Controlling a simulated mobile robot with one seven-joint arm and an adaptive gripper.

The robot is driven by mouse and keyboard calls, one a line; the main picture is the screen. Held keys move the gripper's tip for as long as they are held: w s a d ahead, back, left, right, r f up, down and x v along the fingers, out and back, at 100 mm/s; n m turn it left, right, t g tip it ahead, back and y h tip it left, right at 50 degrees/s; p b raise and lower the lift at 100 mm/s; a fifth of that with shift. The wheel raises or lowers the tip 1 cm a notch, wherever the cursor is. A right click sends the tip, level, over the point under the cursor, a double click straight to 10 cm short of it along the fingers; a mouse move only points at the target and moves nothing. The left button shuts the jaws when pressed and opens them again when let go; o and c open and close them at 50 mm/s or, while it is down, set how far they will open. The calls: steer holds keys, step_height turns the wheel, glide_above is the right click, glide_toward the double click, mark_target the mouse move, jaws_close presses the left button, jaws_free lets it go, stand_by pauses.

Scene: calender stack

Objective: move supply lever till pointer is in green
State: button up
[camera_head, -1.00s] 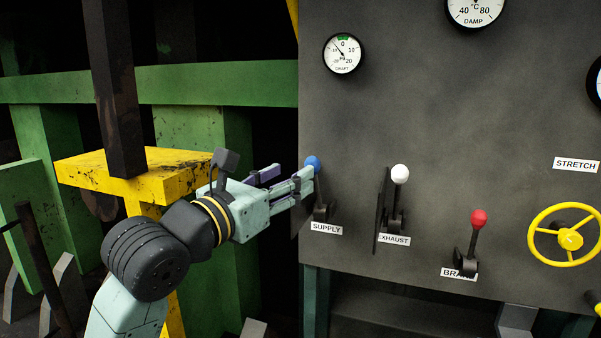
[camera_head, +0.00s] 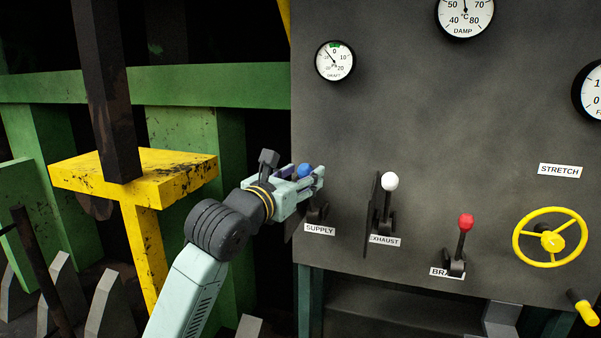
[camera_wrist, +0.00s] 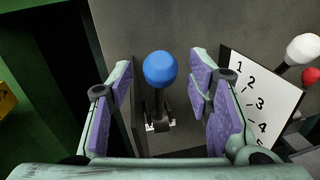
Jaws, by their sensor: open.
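The supply lever's blue knob (camera_head: 305,170) is at the panel's left side, above the SUPPLY label (camera_head: 320,229). In the wrist view the blue knob (camera_wrist: 160,69) stands between my open fingers, with clear space on both sides. My gripper (camera_head: 300,178) reaches the lever from the left; the wrist view shows its purple pads (camera_wrist: 163,95) apart. The draft gauge (camera_head: 335,62) is above, with a green band at the top near 0. Its pointer lies up and left, seemingly left of the green band. The lever's lower part is partly hidden by my gripper in the head view.
The exhaust lever with white knob (camera_head: 390,181) and its dark plate stand close to the right. A red-knobbed lever (camera_head: 466,223) and yellow handwheel (camera_head: 550,238) are further right. A numbered plate (camera_wrist: 258,97) is close to my right finger. A yellow beam (camera_head: 150,175) stands left.

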steer(key=shift+c, duration=0.5)
jaws_close()
stand_by(0.4)
